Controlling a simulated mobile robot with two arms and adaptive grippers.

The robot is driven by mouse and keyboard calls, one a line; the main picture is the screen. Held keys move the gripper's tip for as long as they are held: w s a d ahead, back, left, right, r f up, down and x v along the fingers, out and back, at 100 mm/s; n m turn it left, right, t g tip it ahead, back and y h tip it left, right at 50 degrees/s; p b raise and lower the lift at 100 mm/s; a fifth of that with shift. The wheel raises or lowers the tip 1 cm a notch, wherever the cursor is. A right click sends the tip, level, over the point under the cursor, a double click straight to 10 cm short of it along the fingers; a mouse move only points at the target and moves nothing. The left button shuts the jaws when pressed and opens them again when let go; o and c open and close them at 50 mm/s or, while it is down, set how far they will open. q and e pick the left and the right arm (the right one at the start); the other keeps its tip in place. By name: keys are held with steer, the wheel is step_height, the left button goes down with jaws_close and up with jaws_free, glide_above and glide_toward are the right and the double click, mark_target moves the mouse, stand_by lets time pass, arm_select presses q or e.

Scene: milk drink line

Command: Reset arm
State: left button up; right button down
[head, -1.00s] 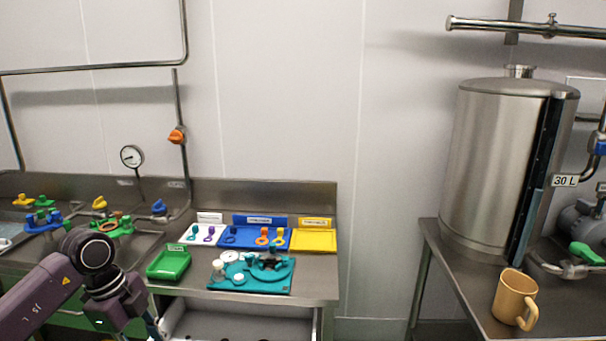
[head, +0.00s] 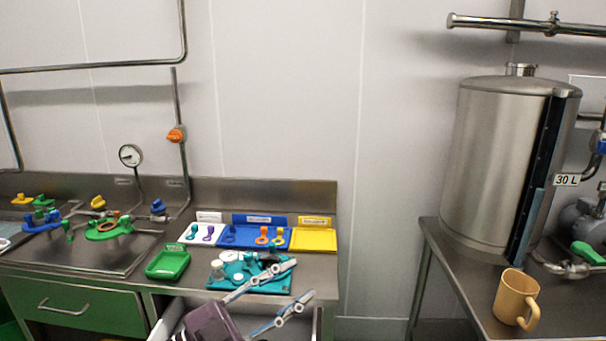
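My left gripper (head: 304,278) reaches in from the bottom of the head view, in front of the bench with the trays. Its two fingers are spread apart and point up and to the right, with nothing between them. The upper finger overlaps the front edge of the teal fixture (head: 216,283) in the picture; I cannot tell whether they touch. The gripper's dark purple body (head: 212,323) covers part of the open drawer (head: 171,316). My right gripper is not in view.
A green tray (head: 168,265), a blue tray (head: 240,236) and a yellow tray (head: 313,240) lie on the bench. The sink (head: 110,262) is at left. A tan mug (head: 515,297) and a steel tank (head: 490,165) stand on the right table. A gap separates bench and table.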

arm_select(q)
steer(key=w+a+f+n+t+y, duration=0.2)
steer(key=a+n+t+y, duration=0.2)
steer(key=a+n+y, duration=0.25)
steer(key=w+a+f+n+t+y, duration=0.1)
steer(key=a+f+n+t+y, duration=0.1)
steer(key=a+n+t+y, duration=0.4)
steer(key=s+a+f+n+g+y, duration=0.3)
steer(key=s+a+f+g, duration=0.1)
steer(key=f, duration=0.4)
steer(key=s+a+f+n+g+y, duration=0.3)
steer(key=a+f+n+g+y, duration=0.1)
steer(key=f, duration=0.5)
steer(key=s+d+f+m+g+h, duration=0.1)
steer(key=s+f+g, duration=0.5)
steer(key=s, duration=0.5)
steer(key=s+d+f+g+h, duration=0.1)
steer(key=s+f+g, duration=0.2)
steer(key=s+f, duration=0.6)
steer(key=s+f+g+b, duration=0.1)
steer(key=s+f+b, duration=0.15)
steer(key=f, duration=1.25)
steer(key=s+f+g+b, duration=0.1)
steer(key=s+f+b, duration=0.15)
steer(key=f, duration=1.35)
steer(key=s+a+f+g+b, duration=0.1)
steer(key=s+a+f+b, duration=0.1)
steer(key=s+f, duration=1.5)
steer(key=shift+a+m, duration=0.4)
steer(key=shift+m, duration=0.05)
